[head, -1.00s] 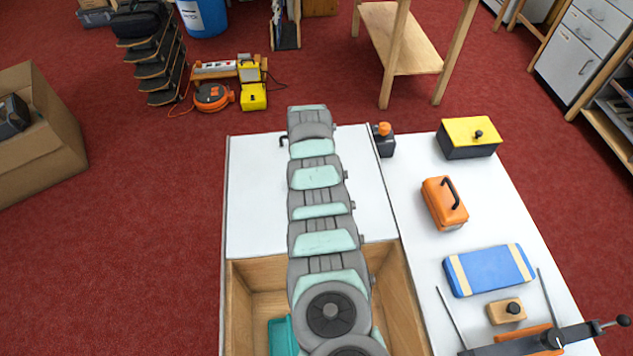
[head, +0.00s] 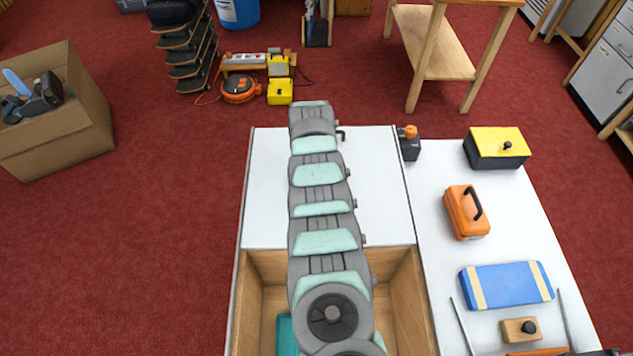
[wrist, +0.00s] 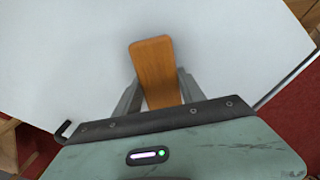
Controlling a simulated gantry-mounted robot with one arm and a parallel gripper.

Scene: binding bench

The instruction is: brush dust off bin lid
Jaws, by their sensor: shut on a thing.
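The bin lid (head: 268,195) is a flat white panel at the back of a wooden-walled bin (head: 409,300). It also appears to fill most of the wrist view (wrist: 70,50). My gripper (wrist: 157,80) is shut on a flat orange-brown wooden piece, apparently the brush handle (wrist: 153,60). The handle points away from the gripper over the white surface. No bristles show, and I cannot tell whether the brush touches the lid. I cannot make out dust. In the head view my arm stretches over the lid and hides the gripper and brush.
To the right, a white bench top holds an orange case (head: 466,212), a yellow-topped box (head: 497,148), a blue block (head: 507,286) and a wooden block with a knob (head: 520,330). A black object with an orange knob (head: 409,143) stands by the lid's right edge. A teal item (head: 285,335) lies in the bin.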

